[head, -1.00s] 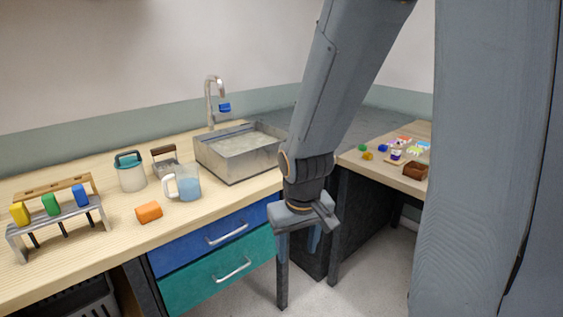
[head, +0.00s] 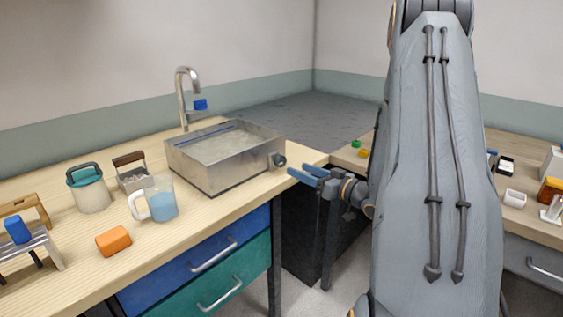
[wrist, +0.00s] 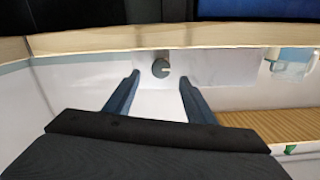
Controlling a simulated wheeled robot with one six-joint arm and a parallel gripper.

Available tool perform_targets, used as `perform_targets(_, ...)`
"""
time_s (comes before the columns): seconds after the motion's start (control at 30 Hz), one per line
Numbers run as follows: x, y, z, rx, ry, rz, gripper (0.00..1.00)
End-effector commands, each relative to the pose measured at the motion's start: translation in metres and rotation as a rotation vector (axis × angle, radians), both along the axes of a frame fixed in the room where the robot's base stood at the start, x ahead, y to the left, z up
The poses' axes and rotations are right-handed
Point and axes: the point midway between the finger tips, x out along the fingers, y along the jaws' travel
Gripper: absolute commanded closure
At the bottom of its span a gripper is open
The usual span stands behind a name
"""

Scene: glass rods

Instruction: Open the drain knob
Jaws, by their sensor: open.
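The drain knob (head: 277,160) is a small dark round knob on the right-hand side of the grey metal sink (head: 212,178). In the wrist view the knob (wrist: 161,68) is a grey disc with a pale mark, centred between my fingertips in the picture. My gripper (head: 303,177) is open, its blue fingers pointing left toward the knob from the right. A gap shows between the fingertips and the knob. In the wrist view my gripper (wrist: 159,79) has nothing between its fingers.
A curved tap (head: 182,95) with a blue part stands behind the sink. Another bench with small items is at right. Floor shows between the benches.

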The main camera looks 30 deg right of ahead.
Motion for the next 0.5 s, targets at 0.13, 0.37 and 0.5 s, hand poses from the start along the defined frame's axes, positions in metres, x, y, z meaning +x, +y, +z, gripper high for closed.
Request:
perform_targets(0.13, 0.004, 0.003, 0.002, 0.018, -0.02, 0.015, 0.5)
perform_targets(0.37, 0.036, 0.016, 0.002, 0.015, -0.021, 0.018, 0.5)
perform_targets(0.5, 0.054, 0.021, 0.003, 0.015, -0.02, 0.015, 0.5)
